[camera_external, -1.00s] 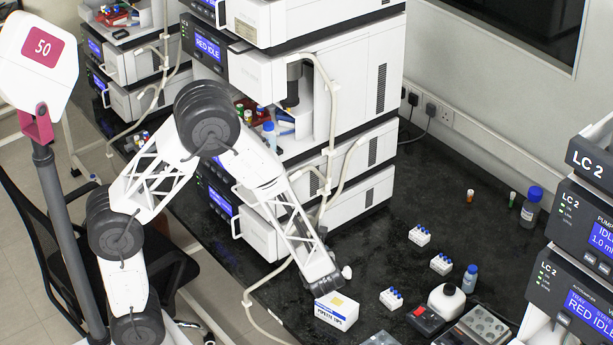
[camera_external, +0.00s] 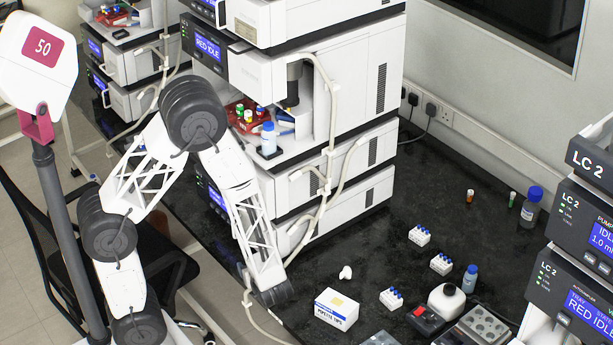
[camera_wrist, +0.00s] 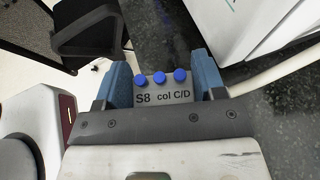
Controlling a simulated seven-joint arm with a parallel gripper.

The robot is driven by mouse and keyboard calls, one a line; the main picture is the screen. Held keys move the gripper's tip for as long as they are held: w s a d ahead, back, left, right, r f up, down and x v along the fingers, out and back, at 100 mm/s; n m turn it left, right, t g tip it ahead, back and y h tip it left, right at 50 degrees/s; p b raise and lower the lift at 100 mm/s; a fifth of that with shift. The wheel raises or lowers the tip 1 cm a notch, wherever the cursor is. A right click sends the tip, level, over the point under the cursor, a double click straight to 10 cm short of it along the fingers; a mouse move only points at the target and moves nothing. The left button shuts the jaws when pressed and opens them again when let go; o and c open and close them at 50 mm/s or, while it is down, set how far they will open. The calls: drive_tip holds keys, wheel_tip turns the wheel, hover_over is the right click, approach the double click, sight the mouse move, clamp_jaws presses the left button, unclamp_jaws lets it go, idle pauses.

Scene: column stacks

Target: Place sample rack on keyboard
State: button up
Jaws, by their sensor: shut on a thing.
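In the wrist view a small pale sample rack (camera_wrist: 166,97) labelled "S8 col C/D", with three blue caps showing, sits between the two blue fingers of my gripper (camera_wrist: 166,88). The gripper is shut on it. In the external view the end of my arm (camera_external: 276,292) is low by the bench's front edge, left of the pipette tips box; the fingers and held rack are hidden there. Similar blue-capped racks stand on the bench, one at the back (camera_external: 419,237), one in the middle (camera_external: 441,265) and one nearer (camera_external: 391,299). I cannot make out a keyboard in either view.
The pipette tips box (camera_external: 337,310) and a small white item (camera_external: 346,272) are right of my arm. A white instrument stack (camera_external: 355,150) stands behind, with a hanging tube.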

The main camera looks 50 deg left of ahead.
drive_tip(key=s+a+f+n+g, duration=0.1)
drive_tip(key=s+a+n+g, duration=0.1)
drive_tip(key=s+a, duration=0.5)
drive_tip(key=s+a+f+n+g, duration=0.2)
drive_tip(key=s+a+g, duration=0.1)
drive_tip(key=a, duration=0.8)
drive_tip(key=w+a+r, duration=0.1)
drive_tip(key=w+a, duration=0.1)
drive_tip(key=a, duration=1.1)
drive_tip(key=w+a+r+t, duration=0.1)
drive_tip(key=w+a+r, duration=0.1)
drive_tip(key=a, duration=1.2)
drive_tip(key=w+a+r+m, duration=0.1)
drive_tip(key=w+a+r, duration=0.1)
drive_tip(key=a, duration=1.2)
drive_tip(key=shift+w+r+t, duration=0.15)
drive_tip(key=shift+w+t, duration=0.15)
drive_tip(key=shift+w, duration=0.3)
drive_tip(key=w+a, duration=0.3)
drive_tip(key=a, duration=0.1)
drive_tip(key=w+a+f, duration=0.1)
drive_tip(key=w+a, duration=0.2)
drive_tip(key=a, duration=0.2)
drive_tip(key=w+a, duration=0.2)
drive_tip(key=a, duration=0.2)
drive_tip(key=shift+w+a+f, duration=0.2)
drive_tip(key=shift+w+f, duration=0.05)
drive_tip(key=shift+w, duration=0.15)
drive_tip(key=shift+f, duration=0.15)
